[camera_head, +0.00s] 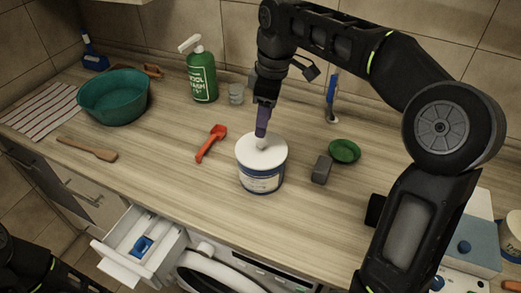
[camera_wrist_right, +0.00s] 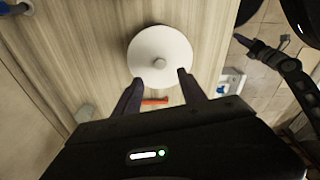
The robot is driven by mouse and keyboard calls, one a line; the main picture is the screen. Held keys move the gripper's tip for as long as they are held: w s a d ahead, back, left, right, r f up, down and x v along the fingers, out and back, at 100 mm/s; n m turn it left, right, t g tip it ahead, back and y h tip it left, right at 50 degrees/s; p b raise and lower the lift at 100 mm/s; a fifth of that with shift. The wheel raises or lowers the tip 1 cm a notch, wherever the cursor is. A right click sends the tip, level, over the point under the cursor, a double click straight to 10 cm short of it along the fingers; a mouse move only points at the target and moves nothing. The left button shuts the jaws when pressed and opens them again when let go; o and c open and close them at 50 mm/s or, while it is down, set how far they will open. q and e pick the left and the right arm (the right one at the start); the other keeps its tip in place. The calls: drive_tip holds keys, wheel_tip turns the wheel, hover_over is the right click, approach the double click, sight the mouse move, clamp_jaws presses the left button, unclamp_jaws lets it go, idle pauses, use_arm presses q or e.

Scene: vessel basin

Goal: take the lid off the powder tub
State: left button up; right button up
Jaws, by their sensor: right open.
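The powder tub (camera_head: 260,179) is a white round tub with a blue label, upright on the wooden counter. Its white lid (camera_head: 273,149) is on top, with a small knob (camera_wrist_right: 159,63) at its centre in the right wrist view. My right gripper (camera_head: 262,134) is directly above the lid, pointing down. In the right wrist view its two fingers (camera_wrist_right: 159,77) are apart and empty, near the knob; contact cannot be told. Part of my left arm (camera_head: 35,265) shows at the lower left, away from the tub; its jaws are not clear.
A red scoop (camera_head: 211,143) lies left of the tub. A grey block (camera_head: 322,169) and a green dish (camera_head: 344,151) are on its right. Behind are a green bottle (camera_head: 202,78) and a glass (camera_head: 236,93). An open drawer (camera_head: 140,245) juts out below the counter.

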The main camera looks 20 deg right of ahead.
sight(261, 143)
drive_tip(key=shift+f+b, duration=0.4)
drive_tip(key=shift+f, duration=0.45)
drive_tip(key=shift+f, duration=0.45)
drive_tip(key=shift+w+a+f, duration=0.1)
drive_tip(key=shift+f, duration=0.95)
drive_tip(key=shift+a+f, duration=0.1)
drive_tip(key=shift+f, duration=0.95)
drive_tip(key=shift+c, duration=0.4)
clamp_jaws()
